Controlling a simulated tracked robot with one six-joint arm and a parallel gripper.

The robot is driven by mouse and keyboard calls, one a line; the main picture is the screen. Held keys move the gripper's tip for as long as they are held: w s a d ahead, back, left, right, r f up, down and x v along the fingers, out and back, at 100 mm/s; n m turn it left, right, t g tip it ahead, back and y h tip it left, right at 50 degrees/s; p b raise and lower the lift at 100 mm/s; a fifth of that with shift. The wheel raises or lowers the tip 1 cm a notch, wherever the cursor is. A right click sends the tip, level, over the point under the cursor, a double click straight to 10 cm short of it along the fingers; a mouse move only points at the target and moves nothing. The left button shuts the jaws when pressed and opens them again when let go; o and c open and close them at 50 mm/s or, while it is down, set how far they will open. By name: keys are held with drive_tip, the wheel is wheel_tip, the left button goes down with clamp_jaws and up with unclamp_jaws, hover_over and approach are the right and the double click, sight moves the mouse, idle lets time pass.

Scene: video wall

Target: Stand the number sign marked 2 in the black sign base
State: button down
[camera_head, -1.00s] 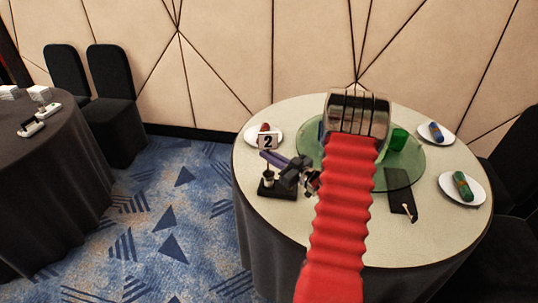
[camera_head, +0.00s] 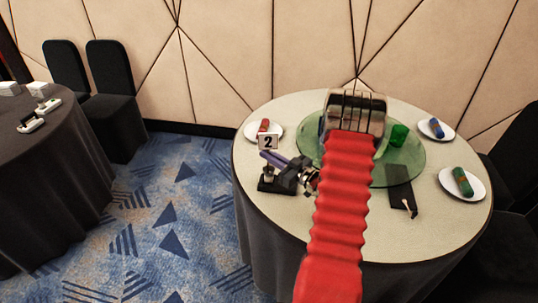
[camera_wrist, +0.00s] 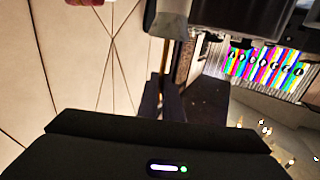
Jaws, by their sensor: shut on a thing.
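The number sign marked 2 (camera_head: 267,142) is a small white card with a black 2, upright above the left side of the round table. My gripper (camera_head: 272,160) is shut on the sign just below its card, with a purple finger showing. The black sign base (camera_head: 268,187) rests on the table right under the gripper. The sign is above the base in the picture, but my gripper covers the part between them. I cannot tell whether the sign's foot is in the base. The wrist view does not clearly show the sign or the base.
The round table (camera_head: 258,205) carries a green glass turntable (camera_head: 405,160), a green cup (camera_head: 398,135), and plates with rolled napkins, one plate (camera_head: 250,131) close behind the sign. A black folder (camera_head: 399,176) lies at right. Another table (camera_head: 60,140) stands at far left.

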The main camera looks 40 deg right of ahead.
drive_tip(key=shift+f, duration=0.4)
